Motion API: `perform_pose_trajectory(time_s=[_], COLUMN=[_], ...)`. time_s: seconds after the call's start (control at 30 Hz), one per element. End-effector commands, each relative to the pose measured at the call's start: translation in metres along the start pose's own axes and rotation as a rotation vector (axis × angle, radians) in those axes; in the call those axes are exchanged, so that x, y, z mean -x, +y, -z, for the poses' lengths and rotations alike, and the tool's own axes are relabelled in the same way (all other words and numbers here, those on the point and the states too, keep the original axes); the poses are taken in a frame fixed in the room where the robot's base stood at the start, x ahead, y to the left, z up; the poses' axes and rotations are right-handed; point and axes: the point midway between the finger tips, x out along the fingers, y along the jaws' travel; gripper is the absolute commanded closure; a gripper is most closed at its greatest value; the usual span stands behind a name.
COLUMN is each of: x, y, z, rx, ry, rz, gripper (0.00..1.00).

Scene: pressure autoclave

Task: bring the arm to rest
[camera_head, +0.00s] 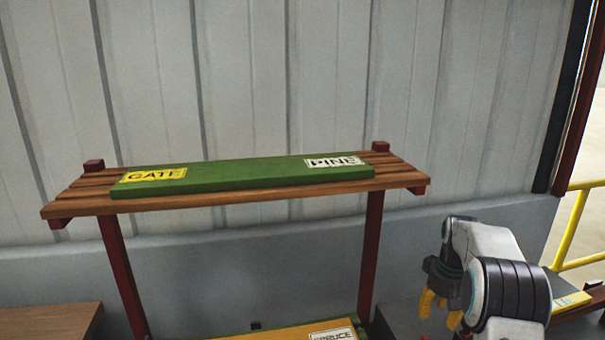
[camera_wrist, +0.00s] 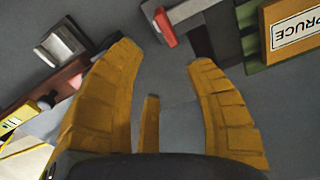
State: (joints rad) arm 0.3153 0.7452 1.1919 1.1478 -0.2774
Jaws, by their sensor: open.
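My gripper (camera_head: 433,302) is at the lower right of the head view, at the end of my white and dark arm, pointing down. Its yellow fingers also show in the wrist view (camera_wrist: 165,80). They are spread apart with nothing between them. Grey floor shows beyond the fingertips. The gripper is to the right of the shelf rack and touches nothing that I can see.
A slatted wooden shelf (camera_head: 80,203) bears a green board (camera_head: 245,176) labelled GATE and PINE. Below is a board with a SPRUCE label (camera_head: 332,335), also in the wrist view (camera_wrist: 296,30). A brown surface (camera_head: 45,322) is lower left, a yellow rail (camera_head: 570,232) right.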

Motion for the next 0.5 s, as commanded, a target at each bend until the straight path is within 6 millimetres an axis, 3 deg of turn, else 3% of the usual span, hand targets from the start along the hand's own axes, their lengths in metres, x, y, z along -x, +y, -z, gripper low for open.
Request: perform_pose_trajectory(time_s=[0.03,0.2,0.37,0.5], x=[-0.015,-0.049,-0.050,-0.035], y=[-0.004,-0.016,-0.029,-0.046], z=[-0.013,-0.055,-0.100,-0.139], rx=[-0.033,-0.123,-0.190,-0.219], ry=[-0.035,-0.133,-0.188,-0.206], rz=[0.009,0.029,0.034,0.032], gripper=[0.52,0.52,0.52,0.52])
